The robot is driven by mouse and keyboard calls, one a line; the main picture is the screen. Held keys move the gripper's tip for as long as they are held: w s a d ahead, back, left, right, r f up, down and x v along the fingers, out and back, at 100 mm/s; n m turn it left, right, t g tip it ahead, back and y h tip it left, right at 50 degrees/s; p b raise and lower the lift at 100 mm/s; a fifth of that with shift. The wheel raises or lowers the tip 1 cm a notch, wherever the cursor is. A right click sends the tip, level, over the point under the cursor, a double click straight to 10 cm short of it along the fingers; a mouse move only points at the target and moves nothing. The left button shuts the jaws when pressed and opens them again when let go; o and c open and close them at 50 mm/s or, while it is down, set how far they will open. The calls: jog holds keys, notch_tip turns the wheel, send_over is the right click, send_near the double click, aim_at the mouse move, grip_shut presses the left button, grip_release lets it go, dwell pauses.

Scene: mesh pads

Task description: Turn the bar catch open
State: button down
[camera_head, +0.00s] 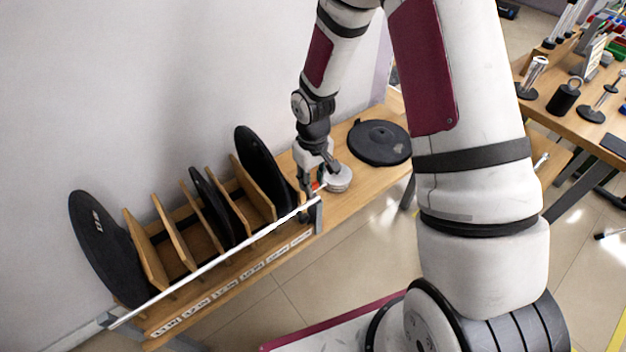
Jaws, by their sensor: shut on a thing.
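A thin white bar (215,262) runs across the front of a wooden rack, from a post at the lower left to a grey post (318,216) at the right end. The bar catch (316,186), a small red part, shows at the bar's right end. My gripper (312,188) points down there, with its fingers closed on the catch. The fingers and the arm partly hide the catch, so its exact angle cannot be told. A round pale metal piece (338,180) sits just right of the fingers.
Black round pads (101,245) stand upright between wooden dividers (172,236) in the rack, close to the wall. Another black pad (378,142) lies flat on the wooden bench to the right. A second table (590,128) with small items is at the far right.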

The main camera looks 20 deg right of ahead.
aim_at(313, 183)
jog(key=c, duration=1.2)
grip_release()
jog(key=shift+c, duration=0.2)
notch_tip(313, 183, up, 12)
